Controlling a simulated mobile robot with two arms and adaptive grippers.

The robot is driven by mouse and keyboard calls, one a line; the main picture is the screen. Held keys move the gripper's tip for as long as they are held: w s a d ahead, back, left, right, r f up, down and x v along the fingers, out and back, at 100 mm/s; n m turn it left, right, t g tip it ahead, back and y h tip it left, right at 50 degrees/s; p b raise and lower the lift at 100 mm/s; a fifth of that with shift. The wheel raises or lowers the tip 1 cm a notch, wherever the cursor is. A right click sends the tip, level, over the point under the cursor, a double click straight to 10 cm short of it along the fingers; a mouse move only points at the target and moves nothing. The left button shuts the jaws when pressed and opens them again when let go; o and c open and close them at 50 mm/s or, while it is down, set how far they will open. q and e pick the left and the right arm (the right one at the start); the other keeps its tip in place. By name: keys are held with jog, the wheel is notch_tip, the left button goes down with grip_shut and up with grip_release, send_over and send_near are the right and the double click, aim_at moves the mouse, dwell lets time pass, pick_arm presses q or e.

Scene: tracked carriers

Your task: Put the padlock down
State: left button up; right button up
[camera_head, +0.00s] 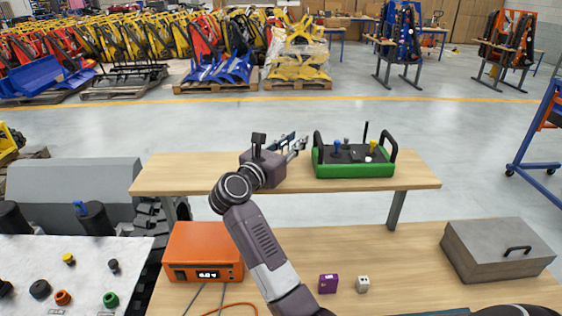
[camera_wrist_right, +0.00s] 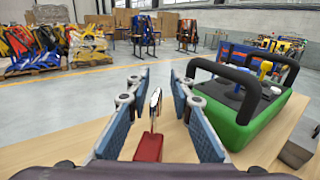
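The padlock (camera_wrist_right: 149,147) has a red body and a thin silvery shackle, seen nearly edge-on in the right wrist view. It appears upright over the wooden shelf (camera_wrist_right: 75,140), between the two blue finger pads of my right gripper (camera_wrist_right: 157,82). The pads stand apart, with a visible gap on both sides of the padlock, so the gripper is open around it. In the head view, my right gripper (camera_head: 296,146) is over the raised shelf (camera_head: 205,182), left of the green controller; I cannot make out the padlock there. My left gripper is not in view.
A green controller (camera_head: 354,170) with black handles stands close right of the gripper. The shelf's left part is clear. Below are an orange device (camera_head: 203,246), a purple cube (camera_head: 328,283), a small beige cube (camera_head: 362,284) and a grey metal box (camera_head: 496,250).

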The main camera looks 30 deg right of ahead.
jog(key=shift+s+a+r, duration=0.1)
jog(key=shift+a+r, duration=0.05)
jog(key=shift+a, duration=0.1)
jog(key=shift+c, duration=1.2)
grip_shut()
jog(key=shift+d+f, duration=0.15)
jog(key=shift+f, duration=0.05)
jog(key=shift+r, duration=0.1)
